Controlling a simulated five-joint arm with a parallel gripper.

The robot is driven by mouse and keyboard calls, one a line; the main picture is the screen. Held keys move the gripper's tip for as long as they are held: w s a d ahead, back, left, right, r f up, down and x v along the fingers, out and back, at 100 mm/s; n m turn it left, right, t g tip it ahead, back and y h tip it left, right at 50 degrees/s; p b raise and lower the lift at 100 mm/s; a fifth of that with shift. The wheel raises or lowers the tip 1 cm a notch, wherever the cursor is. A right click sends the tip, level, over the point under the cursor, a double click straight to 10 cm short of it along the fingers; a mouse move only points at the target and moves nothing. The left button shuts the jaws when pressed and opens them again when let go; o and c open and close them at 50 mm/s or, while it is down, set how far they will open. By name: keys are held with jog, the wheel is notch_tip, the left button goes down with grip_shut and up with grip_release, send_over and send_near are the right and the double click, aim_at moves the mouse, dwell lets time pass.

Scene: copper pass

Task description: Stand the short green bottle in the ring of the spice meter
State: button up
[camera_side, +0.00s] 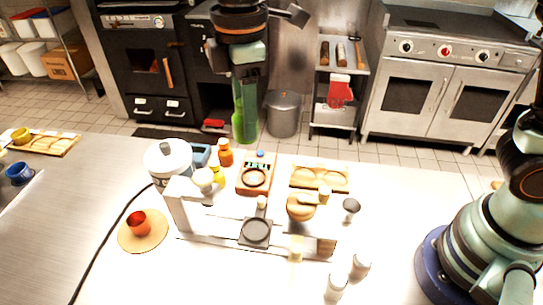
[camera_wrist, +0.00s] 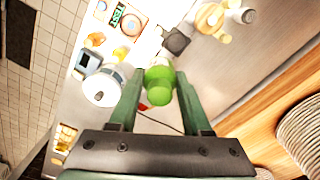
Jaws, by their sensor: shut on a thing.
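My gripper (camera_side: 246,92) is shut on a green bottle (camera_side: 244,124) and holds it high above the counter. The bottle hangs roughly upright in the side view, and its lower part shows below the fingers. In the wrist view the green bottle (camera_wrist: 159,86) sits between the two fingers of my gripper (camera_wrist: 160,80). The spice meter (camera_side: 246,188) is a small reddish-brown box on the counter with a display and a round ring, below the bottle in the side view. The meter (camera_wrist: 123,22) is at the top of the wrist view, apart from the bottle.
A white pot (camera_side: 168,162), orange bottle (camera_side: 225,153) and yellow bottle (camera_side: 217,175) stand left of the meter. A wooden tray (camera_side: 320,178) is to its right. A white frame (camera_side: 180,207) and dark square pad (camera_side: 256,233) lie in front. The left counter is mostly bare.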

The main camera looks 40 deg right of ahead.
jog(key=w+d, duration=0.5)
jog(key=w, duration=0.2)
jog(key=shift+m, duration=0.3)
jog(key=shift+f, duration=9.6)
jog(key=shift+f, duration=0.15)
jog(key=o, duration=1)
